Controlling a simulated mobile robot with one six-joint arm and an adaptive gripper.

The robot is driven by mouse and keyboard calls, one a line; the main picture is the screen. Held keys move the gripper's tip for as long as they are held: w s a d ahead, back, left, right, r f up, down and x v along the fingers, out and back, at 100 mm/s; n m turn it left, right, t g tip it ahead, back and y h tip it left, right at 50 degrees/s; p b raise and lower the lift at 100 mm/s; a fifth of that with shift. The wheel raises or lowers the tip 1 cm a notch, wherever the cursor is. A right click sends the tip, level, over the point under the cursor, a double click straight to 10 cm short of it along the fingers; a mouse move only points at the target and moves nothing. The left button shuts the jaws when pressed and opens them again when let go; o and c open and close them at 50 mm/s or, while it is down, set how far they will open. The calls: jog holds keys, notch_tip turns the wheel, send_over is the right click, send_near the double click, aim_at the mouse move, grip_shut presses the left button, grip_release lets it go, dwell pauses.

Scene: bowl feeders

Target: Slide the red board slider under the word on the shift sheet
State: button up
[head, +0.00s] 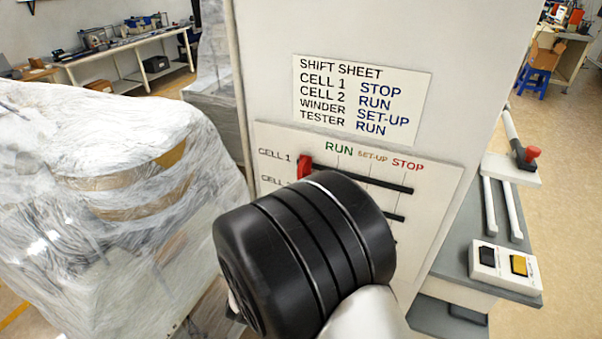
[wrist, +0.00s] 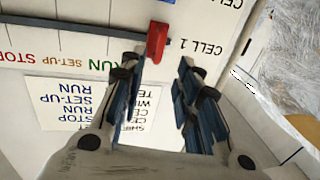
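The red slider (head: 305,166) sits at the left end of the dark CELL 1 slot (head: 370,181) on the white board (head: 440,172), left of the RUN column. The slider also shows in the wrist view (wrist: 157,42), where the picture is upside down. The shift sheet (head: 362,100) above the board reads CELL 1 STOP, CELL 2 RUN, WINDER SET-UP, TESTER RUN. The column words are RUN, SET-UP and STOP, left to right. My gripper (wrist: 160,68) is open and empty, with the slider in line with the gap between its fingers. Whether they touch it is unclear.
My wrist hides the board's lower rows in the head view. A wrapped pallet load (head: 110,200) stands close on the left. At right, a grey ledge (head: 455,262) carries a switch box (head: 505,268), and a red-knobbed lever (head: 530,155) stands above.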

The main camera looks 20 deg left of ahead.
aim_at(299, 176)
jog(key=w, duration=0.3)
jog(key=w+a, duration=0.1)
jog(key=w, duration=0.7)
jog(key=shift+a, duration=0.15)
jog(key=shift+c, duration=0.4)
grip_shut()
